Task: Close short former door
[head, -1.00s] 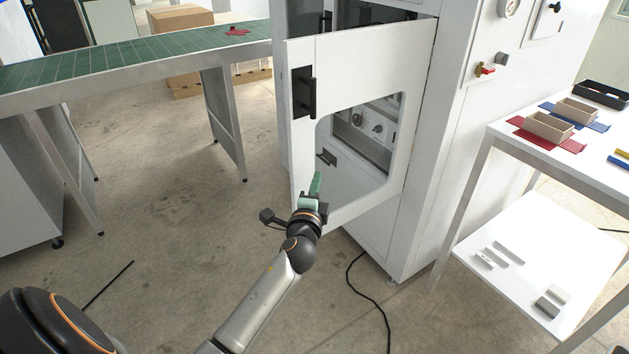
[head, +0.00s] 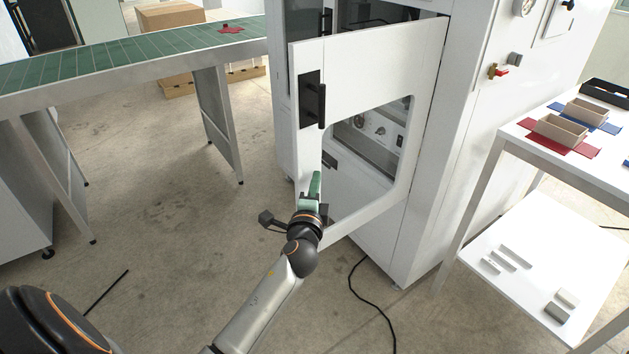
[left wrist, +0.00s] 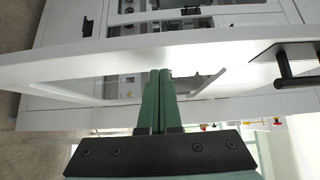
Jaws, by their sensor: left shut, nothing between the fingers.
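The short former door (head: 375,70) is a white panel with a large window cutout and a black handle (head: 312,99). It stands open, swung out from the white machine, hinged on its right side. My left gripper (head: 315,180) is shut and empty, with green fingers at the lower free-edge side of the door. In the left wrist view the green fingers (left wrist: 157,85) are together, close to the door frame (left wrist: 200,42); whether they touch it I cannot tell. The door's handle shows at the right there (left wrist: 290,70). My right gripper is not in view.
The white machine cabinet (head: 470,120) stands behind the door. A white table (head: 545,152) with boxes on coloured sheets is at the right. A green-topped conveyor (head: 130,55) is at the left. A black cable (head: 370,305) lies on the otherwise open floor between.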

